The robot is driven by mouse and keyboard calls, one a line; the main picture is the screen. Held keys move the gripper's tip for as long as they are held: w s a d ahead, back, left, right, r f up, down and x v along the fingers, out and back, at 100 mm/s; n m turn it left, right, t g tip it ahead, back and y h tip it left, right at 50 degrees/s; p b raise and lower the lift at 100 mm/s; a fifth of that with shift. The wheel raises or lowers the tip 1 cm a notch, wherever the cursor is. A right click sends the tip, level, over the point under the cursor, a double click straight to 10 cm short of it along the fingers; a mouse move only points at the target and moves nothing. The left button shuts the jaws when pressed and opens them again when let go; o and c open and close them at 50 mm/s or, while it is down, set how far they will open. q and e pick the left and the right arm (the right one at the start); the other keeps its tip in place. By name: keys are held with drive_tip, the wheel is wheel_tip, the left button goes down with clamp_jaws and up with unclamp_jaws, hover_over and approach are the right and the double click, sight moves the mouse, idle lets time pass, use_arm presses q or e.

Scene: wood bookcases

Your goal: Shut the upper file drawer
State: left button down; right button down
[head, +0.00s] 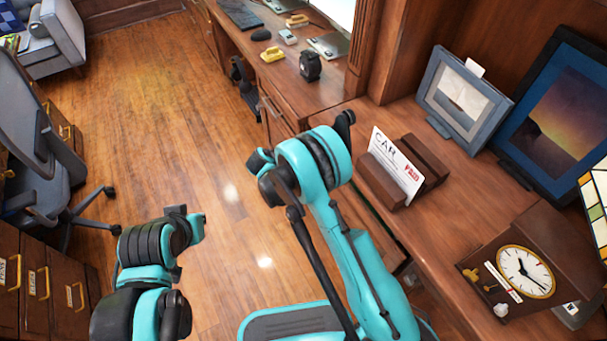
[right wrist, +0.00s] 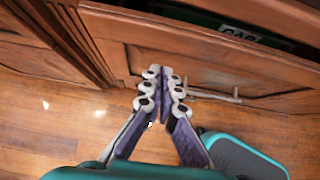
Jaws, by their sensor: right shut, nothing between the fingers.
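In the right wrist view, the upper file drawer (right wrist: 215,68) stands open, with a wood front panel. A metal bar handle (right wrist: 212,97) is on the front. My right gripper (right wrist: 163,72) is shut and empty, its fingertips together at the drawer front, just left of the handle. I cannot tell whether they touch it. In the head view my right arm hides the gripper and most of the drawer. My left arm shows at lower left, but its gripper is not visible.
The wood desktop (head: 455,195) above holds a card holder (head: 385,185), a clock (head: 525,270) and picture frames (head: 460,95). An office chair (head: 45,165) and another drawer cabinet (head: 40,285) stand at left. Open wood floor (head: 150,110) lies between.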

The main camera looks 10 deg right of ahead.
drive_tip(key=d, duration=0.1)
drive_tip(key=w+d, duration=0.1)
drive_tip(key=d+b, duration=0.1)
drive_tip(key=d, duration=0.1)
drive_tip(key=shift+w+f, duration=0.1)
drive_tip(key=shift+w, duration=0.15)
drive_tip(key=shift+d, duration=0.1)
drive_tip(key=d, duration=0.1)
drive_tip(key=w+d, duration=0.1)
drive_tip(key=d, duration=0.2)
drive_tip(key=shift+w+d, duration=0.1)
drive_tip(key=shift+w, duration=0.15)
drive_tip(key=shift+d, duration=0.1)
